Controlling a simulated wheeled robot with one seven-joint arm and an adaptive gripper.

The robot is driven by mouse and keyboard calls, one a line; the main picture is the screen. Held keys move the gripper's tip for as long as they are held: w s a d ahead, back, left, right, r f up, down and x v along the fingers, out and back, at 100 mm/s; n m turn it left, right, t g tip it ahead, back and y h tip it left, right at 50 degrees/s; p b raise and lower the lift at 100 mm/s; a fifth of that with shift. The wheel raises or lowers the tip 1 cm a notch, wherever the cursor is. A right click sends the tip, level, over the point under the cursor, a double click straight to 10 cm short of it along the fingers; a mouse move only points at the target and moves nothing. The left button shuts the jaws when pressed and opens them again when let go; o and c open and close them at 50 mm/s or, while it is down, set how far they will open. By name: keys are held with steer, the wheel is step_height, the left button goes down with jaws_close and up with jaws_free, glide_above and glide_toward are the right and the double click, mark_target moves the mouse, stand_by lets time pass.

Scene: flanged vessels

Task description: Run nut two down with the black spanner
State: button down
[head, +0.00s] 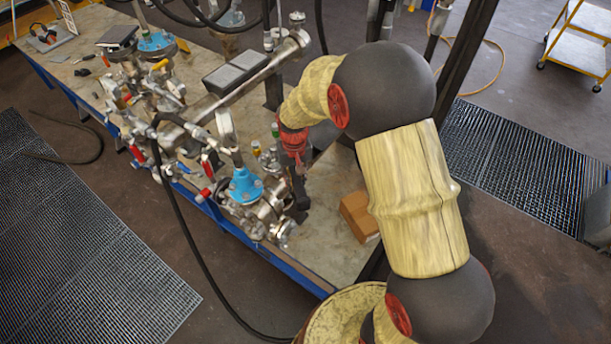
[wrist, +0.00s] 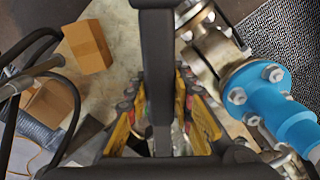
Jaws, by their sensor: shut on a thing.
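My gripper (head: 299,205) is low over the bench, just right of the blue flanged fitting (head: 244,186). In the wrist view, a long dark bar (wrist: 158,75) runs up the middle between the yellow-edged fingers of my gripper (wrist: 165,120). I take the bar for the black spanner, held in the shut gripper. Its working end is not clear. The blue flange (wrist: 250,85) is at the right of the wrist view, with several bolt heads or nuts (wrist: 274,73) around its rim. I cannot tell which is nut two, and no contact with the spanner shows.
A wooden block (head: 359,216) lies on the bench (head: 335,255) right of my gripper. Pipes and valves (head: 150,95) crowd the bench to the left. A black hose (head: 190,245) hangs over the front edge. A yellow cart (head: 580,45) stands far right.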

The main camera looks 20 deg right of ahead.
steer(key=a+r+m+p, duration=0.2)
steer(key=a+r+m, duration=0.1)
steer(key=r, duration=0.2)
steer(key=shift+w+a+p, duration=0.35)
steer(key=shift+w+a, duration=0.05)
steer(key=shift+w, duration=0.05)
stand_by(0.6)
